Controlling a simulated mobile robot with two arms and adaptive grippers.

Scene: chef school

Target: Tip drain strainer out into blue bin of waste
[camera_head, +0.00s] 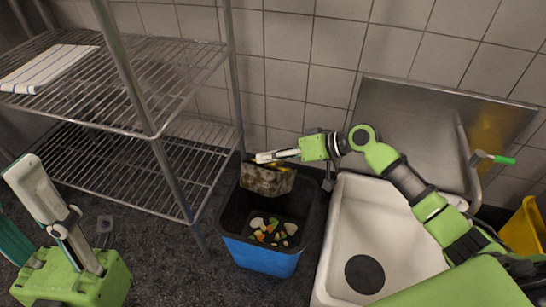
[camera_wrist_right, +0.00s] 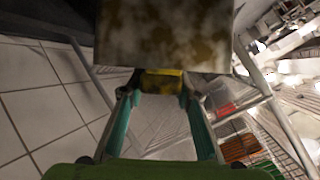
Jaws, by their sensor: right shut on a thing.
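The drain strainer (camera_head: 267,180) is a box with mottled brown and grey sides and a yellow grip. It hangs tilted over the back left part of the blue bin (camera_head: 262,258). My right gripper (camera_head: 266,157) is shut on it. In the right wrist view the strainer (camera_wrist_right: 165,35) fills the top, with its yellow grip between my right fingertips (camera_wrist_right: 161,84). Its inside is hidden. Several pale, orange and green scraps lie on the bin's dark floor. My left gripper (camera_head: 62,215) stands at the lower left, away from the bin; its opening is unclear.
A wire shelf rack (camera_head: 150,130) stands left of the bin, with a striped cloth (camera_head: 50,66) on its upper shelf. A white sink (camera_head: 385,235) with a round dark drain (camera_head: 365,274) is close on the right. A tiled wall is behind. A yellow object (camera_head: 524,230) stands far right.

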